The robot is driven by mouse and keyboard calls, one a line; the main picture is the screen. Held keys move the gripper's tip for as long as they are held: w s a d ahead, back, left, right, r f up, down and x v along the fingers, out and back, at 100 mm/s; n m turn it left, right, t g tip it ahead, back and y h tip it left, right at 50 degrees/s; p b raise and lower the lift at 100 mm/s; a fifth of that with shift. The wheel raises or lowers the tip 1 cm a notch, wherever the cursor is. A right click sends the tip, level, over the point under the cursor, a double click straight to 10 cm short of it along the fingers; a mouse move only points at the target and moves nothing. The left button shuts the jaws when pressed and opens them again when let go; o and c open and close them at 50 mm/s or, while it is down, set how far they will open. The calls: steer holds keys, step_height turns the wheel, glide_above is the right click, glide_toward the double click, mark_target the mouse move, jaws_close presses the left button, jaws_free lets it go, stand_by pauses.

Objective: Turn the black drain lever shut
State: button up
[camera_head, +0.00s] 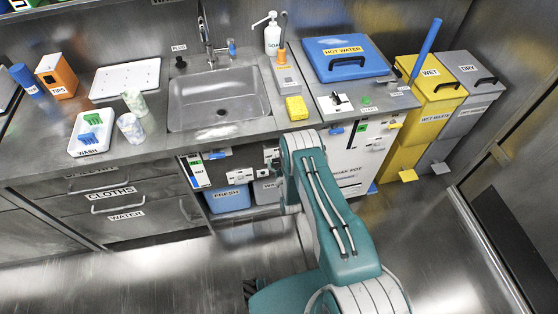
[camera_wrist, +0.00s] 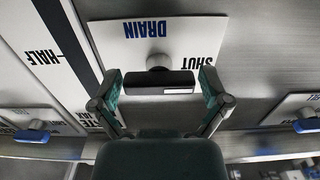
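The black drain lever (camera_wrist: 158,84) lies crosswise in the middle of the wrist view, below a round grey hub. Behind it is a white plate (camera_wrist: 120,45) with upside-down words DRAIN and SHUT. My gripper (camera_wrist: 162,92) is open, with one green-and-grey finger at each end of the lever. The lever sits between the fingers; I cannot tell whether either finger touches it. In the camera_head view my arm reaches down to the cabinet front under the counter and hides the lever.
Blue-handled levers sit at the left (camera_wrist: 32,135) and right (camera_wrist: 306,125) of the wrist view. In the camera_head view, a blue FRESH container (camera_head: 228,198) stands under the sink (camera_head: 218,98). Yellow WET (camera_head: 428,100) and grey DRY bins stand right. The floor before the drawers is clear.

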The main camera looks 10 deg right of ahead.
steer(key=shift+s, duration=0.1)
steer(key=s, duration=1.1)
steer(key=shift+s, duration=0.4)
steer(key=shift+f, duration=0.1)
